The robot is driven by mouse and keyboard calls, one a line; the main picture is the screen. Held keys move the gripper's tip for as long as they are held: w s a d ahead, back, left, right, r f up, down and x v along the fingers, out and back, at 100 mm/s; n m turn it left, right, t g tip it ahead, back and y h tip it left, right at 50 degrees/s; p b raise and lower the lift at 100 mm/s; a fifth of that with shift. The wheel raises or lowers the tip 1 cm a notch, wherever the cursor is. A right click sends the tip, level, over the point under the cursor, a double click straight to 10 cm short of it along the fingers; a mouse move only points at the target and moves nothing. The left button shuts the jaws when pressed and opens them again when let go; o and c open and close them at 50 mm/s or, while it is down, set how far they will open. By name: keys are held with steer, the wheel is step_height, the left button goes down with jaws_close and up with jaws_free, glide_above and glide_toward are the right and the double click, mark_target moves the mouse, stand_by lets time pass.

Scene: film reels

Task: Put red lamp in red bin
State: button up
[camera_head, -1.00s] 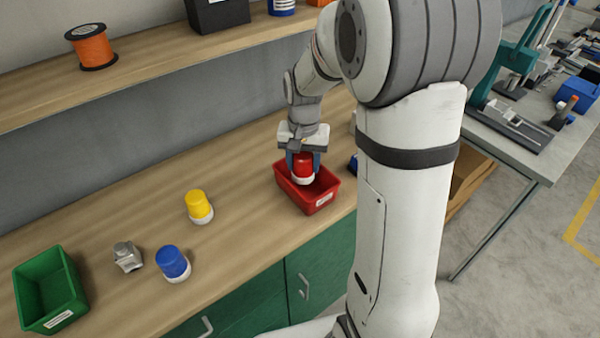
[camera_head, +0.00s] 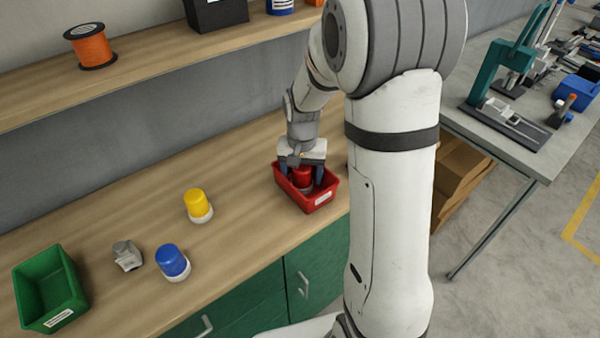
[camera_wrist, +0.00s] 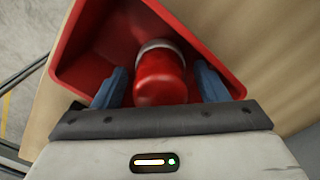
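The red lamp (camera_head: 302,177), a red dome on a pale base, is inside the red bin (camera_head: 318,201) on the wooden bench. My gripper (camera_head: 302,175) is over the bin with its blue fingers reaching down into it, one on each side of the lamp. In the wrist view the lamp (camera_wrist: 160,78) lies between the fingers (camera_wrist: 160,88), with a gap on both sides, so the gripper is open. The bin's wall (camera_wrist: 85,50) surrounds the lamp in that view. The lamp's lower part is partly hidden in the head view.
A yellow lamp (camera_head: 198,205), a blue lamp (camera_head: 172,262), a grey metal part (camera_head: 127,256) and a green bin (camera_head: 50,290) stand to the left on the bench. A shelf (camera_head: 150,68) with an orange spool (camera_head: 91,46) runs above. Clear bench lies between.

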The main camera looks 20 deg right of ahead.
mark_target(302, 167)
step_height(302, 167, up, 11)
steer(key=shift+r, duration=0.1)
steer(key=s+r+n+t, duration=0.2)
steer(key=s+n+t, duration=0.1)
steer(key=s, duration=1.6)
steer(key=shift+a+r+n, duration=0.15)
steer(key=shift+r+n, duration=0.25)
steer(key=shift+n, duration=0.3)
steer(key=shift+c, duration=0.6)
